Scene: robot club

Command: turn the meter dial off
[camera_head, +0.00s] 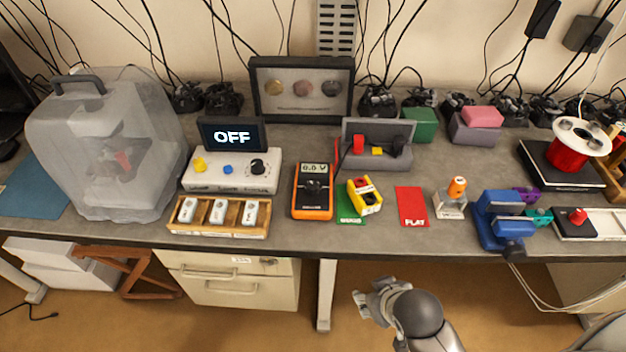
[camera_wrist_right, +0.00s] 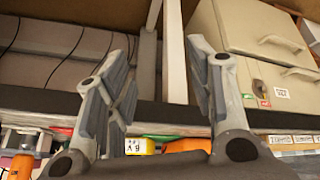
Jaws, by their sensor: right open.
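The meter (camera_head: 327,206) is an orange handheld multimeter lying on the grey bench near the front edge. Its display at the top seems to read "0.0 V". Its black round dial (camera_head: 314,189) sits in the middle of its face; its pointer setting is too small to read. My right gripper (camera_head: 368,297) is open and empty, in front of the bench and below its edge, to the right of the meter and apart from it. In the right wrist view the two spread fingers (camera_wrist_right: 155,62) show, with an orange edge, likely the meter (camera_wrist_right: 188,145), behind the right finger. My left gripper is not in view.
A yellow block (camera_head: 366,197) on a green card stands right of the meter. A wooden tray (camera_head: 219,230) and a white box with an "OFF" display (camera_head: 233,136) stand left. A red card (camera_head: 411,206) and blue vise (camera_head: 497,222) lie right. Drawers (camera_head: 235,280) stand under the bench.

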